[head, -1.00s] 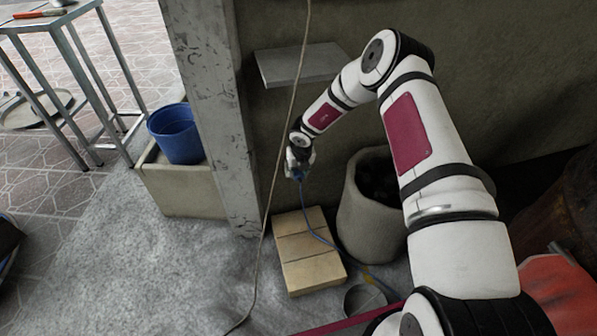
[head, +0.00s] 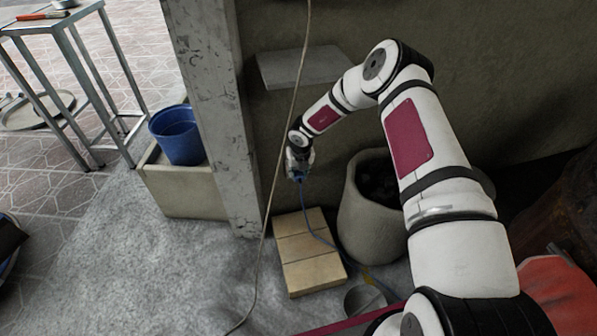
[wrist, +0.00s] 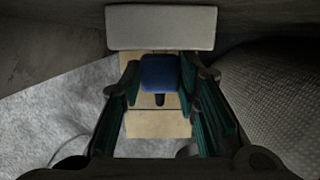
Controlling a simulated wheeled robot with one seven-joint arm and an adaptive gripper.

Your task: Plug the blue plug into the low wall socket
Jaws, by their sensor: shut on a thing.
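My gripper (head: 299,172) is shut on the blue plug (wrist: 160,74), which sits between the two fingertips in the wrist view. It points down near the wall, above the tan blocks on the ground. In the head view a blue cable (head: 309,222) hangs from the gripper and runs down past these blocks. A pale grey block (wrist: 160,27) lies just beyond the plug in the wrist view. I cannot tell whether it is the socket, and no socket holes show. In the head view the gripper hides most of the plug.
Tan blocks (head: 308,248) lie on the ground below. A rough grey pot (head: 368,222) stands close on the right. A concrete pillar (head: 222,130) and a thin hanging cord (head: 281,140) are on the left. A grey shelf (head: 303,66) juts from the wall above.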

